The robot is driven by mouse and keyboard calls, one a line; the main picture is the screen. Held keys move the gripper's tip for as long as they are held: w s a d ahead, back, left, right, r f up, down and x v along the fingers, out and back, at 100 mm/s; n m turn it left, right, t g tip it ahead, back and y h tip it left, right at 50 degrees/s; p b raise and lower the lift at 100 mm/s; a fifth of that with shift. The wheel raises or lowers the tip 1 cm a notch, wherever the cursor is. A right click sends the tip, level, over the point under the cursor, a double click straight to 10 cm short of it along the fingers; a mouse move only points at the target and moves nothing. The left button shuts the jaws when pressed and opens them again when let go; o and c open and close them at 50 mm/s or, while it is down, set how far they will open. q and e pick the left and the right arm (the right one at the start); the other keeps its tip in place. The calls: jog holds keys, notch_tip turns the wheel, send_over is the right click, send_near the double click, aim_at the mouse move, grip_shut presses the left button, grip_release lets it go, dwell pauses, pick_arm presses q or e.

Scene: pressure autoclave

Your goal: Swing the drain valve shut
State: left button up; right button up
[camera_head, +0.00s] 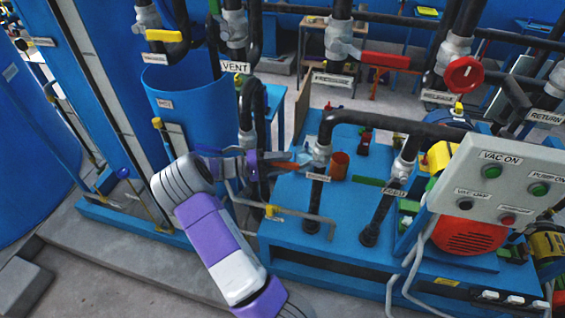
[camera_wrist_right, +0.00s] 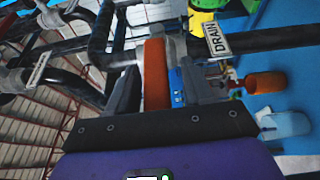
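The drain valve (camera_head: 319,154) sits on a dark pipe above the blue skid, with its DRAIN label in the right wrist view (camera_wrist_right: 218,40). Its orange lever (camera_head: 284,165) points left from the valve in the head view. My right gripper (camera_head: 285,164) reaches in from the lower left. In the right wrist view the lever (camera_wrist_right: 155,72) stands between the two dark fingers, and a narrow strip of background shows between it and the right finger. The gripper looks open around the lever. My left gripper is out of view.
A dark vertical pipe (camera_head: 246,110) stands close to my right gripper. A green-handled feed valve (camera_head: 403,168) and the grey control panel (camera_head: 500,180) are to the right. A red-lever valve (camera_head: 385,61) is above. An orange cup (camera_head: 339,165) stands behind the drain valve.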

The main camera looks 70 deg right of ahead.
jog(key=v, duration=0.7)
jog(key=shift+w+a, duration=0.15)
jog(key=shift+w, duration=0.15)
jog(key=shift+f, duration=0.1)
